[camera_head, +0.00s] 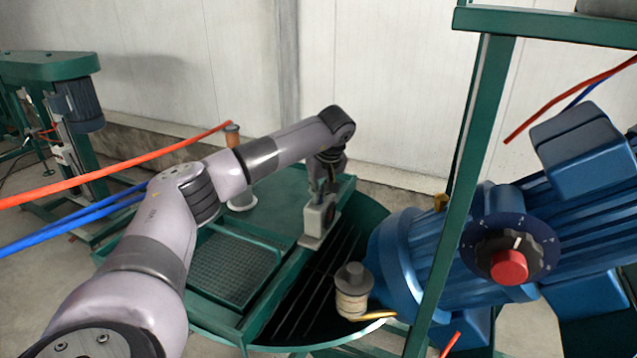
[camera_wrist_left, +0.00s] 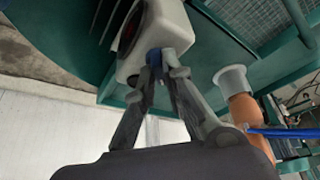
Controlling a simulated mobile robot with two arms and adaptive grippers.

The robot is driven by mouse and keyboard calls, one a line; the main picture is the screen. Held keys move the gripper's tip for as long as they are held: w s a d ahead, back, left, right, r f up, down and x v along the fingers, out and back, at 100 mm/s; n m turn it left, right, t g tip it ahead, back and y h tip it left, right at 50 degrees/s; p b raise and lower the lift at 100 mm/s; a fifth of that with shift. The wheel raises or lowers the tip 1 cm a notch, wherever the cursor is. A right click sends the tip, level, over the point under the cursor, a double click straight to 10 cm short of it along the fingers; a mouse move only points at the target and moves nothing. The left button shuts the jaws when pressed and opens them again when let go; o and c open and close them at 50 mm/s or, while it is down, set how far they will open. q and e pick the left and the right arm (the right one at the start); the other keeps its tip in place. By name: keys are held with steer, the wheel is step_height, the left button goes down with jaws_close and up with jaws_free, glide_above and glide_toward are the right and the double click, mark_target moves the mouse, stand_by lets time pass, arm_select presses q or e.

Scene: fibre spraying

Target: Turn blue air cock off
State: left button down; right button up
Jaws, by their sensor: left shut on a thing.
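The blue air cock (camera_wrist_left: 154,60) shows in the left wrist view as a small blue piece beside a pale box-shaped unit (camera_wrist_left: 160,35). My left gripper (camera_wrist_left: 161,66) has its two fingertips closed around the blue piece, which is mostly covered by them. In the head view my left gripper (camera_head: 325,188) points down at the top of the pale unit (camera_head: 317,221), which stands on the green machine. The blue cock cannot be made out there, and its turned position cannot be told. My right gripper is not in view.
A grey cylinder (camera_head: 352,290) sits near the motor. Red (camera_head: 110,172) and blue (camera_head: 75,222) hoses cross at the left.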

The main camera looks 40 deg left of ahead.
arm_select(q)
steer(key=n+g+p, duration=0.1)
steer(key=n, duration=0.1)
steer(key=n+p, duration=0.1)
steer(key=n, duration=0.1)
steer(key=shift+w+r+n+g, duration=0.15)
steer(key=shift+n+g, duration=0.15)
steer(key=shift+g, duration=0.1)
steer(key=shift+w+n+g+p, duration=0.1)
steer(key=shift+n+g+p, duration=0.6)
steer(key=shift+n, duration=1.3)
steer(key=c, duration=1.7)
jaws_free()
steer(key=v, duration=1.1)
steer(key=shift+w+d+r, duration=0.2)
steer(key=shift+d+r, duration=0.05)
steer(key=shift+r, duration=0.05)
